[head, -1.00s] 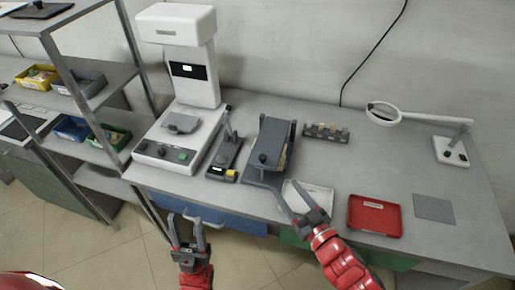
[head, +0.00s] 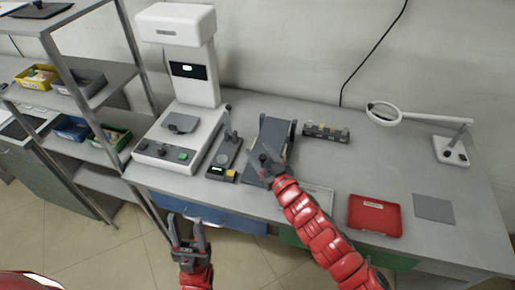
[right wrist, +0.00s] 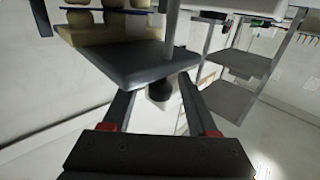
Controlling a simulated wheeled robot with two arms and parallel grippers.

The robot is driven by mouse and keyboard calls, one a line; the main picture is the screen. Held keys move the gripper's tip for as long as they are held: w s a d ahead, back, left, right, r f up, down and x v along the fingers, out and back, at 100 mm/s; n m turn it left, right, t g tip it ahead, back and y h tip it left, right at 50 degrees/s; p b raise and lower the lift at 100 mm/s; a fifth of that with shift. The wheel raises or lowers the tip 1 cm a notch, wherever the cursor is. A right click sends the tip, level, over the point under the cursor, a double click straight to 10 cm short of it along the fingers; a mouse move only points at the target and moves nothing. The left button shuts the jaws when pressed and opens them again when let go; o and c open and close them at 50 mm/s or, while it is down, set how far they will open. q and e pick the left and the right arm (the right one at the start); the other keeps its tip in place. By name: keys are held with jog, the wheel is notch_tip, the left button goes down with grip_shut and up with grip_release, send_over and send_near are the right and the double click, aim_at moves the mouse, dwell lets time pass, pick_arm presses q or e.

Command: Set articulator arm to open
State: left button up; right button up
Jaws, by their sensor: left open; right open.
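The articulator (head: 272,134) stands on the bench, a dark grey device with a flat plate on top. Its front is partly hidden by my right gripper in the head view. In the right wrist view, a dark plate (right wrist: 135,62) carries a tan model (right wrist: 105,36), and a black knob (right wrist: 158,91) shows below the plate. My right gripper (head: 259,163) is open at the articulator's front. In the wrist view its fingers stand on either side of the knob; contact cannot be told. My left gripper (head: 187,222) is open and empty, in front of the bench edge.
A white machine (head: 192,70) and a small dark device (head: 223,158) stand left of the articulator. A small block rack (head: 327,133), magnifier lamp (head: 384,113), red tray (head: 374,215) and grey mat (head: 433,208) are to the right. A shelf unit (head: 100,85) stands far left.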

jog(key=shift+w+a, duration=0.35)
jog(key=shift+w, duration=0.2)
grip_shut()
dwell(1.1)
